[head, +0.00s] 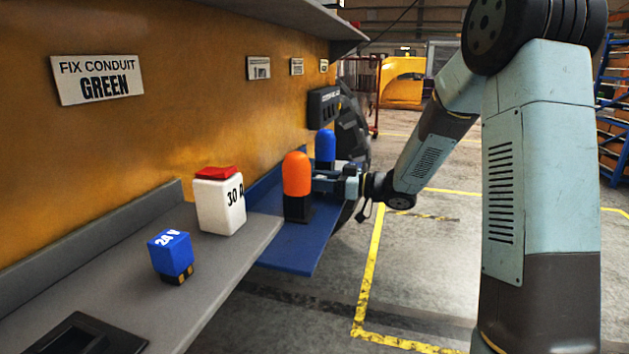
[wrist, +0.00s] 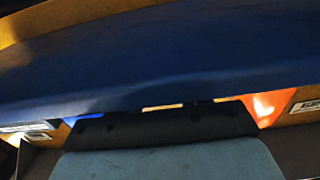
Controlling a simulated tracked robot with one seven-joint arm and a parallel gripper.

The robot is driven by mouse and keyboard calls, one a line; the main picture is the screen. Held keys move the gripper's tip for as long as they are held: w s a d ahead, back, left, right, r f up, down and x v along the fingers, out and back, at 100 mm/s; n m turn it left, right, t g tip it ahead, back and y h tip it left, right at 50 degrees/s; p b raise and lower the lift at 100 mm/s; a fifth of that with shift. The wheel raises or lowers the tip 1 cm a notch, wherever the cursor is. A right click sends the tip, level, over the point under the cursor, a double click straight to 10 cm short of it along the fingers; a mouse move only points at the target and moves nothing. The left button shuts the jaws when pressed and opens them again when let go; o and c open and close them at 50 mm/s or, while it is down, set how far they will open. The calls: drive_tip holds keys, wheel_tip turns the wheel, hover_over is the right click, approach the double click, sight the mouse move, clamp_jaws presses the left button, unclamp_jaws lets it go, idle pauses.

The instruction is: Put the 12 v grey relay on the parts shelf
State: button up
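I see no grey relay marked 12 V in either view. A blue relay (head: 171,255) marked 24 V stands on the grey bench (head: 225,270). My gripper (head: 322,184) is over the blue shelf (head: 300,258), just behind and right of an orange-domed part (head: 297,180) on a dark base. That part hides the fingertips, so I cannot tell if they are open or hold anything. In the wrist view a blue surface (wrist: 150,60) fills much of the picture, with a patch of orange (wrist: 268,105) at right. No label says which surface is the parts shelf.
A white box (head: 220,205) marked 30 A with a red top stands at the bench's far end. A blue-domed part (head: 325,148) stands behind my gripper. A dark tray (head: 85,338) is at the near end. A grey shelf (head: 290,12) hangs above. Floor to the right is clear.

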drive_tip(key=shift+o, duration=1.3)
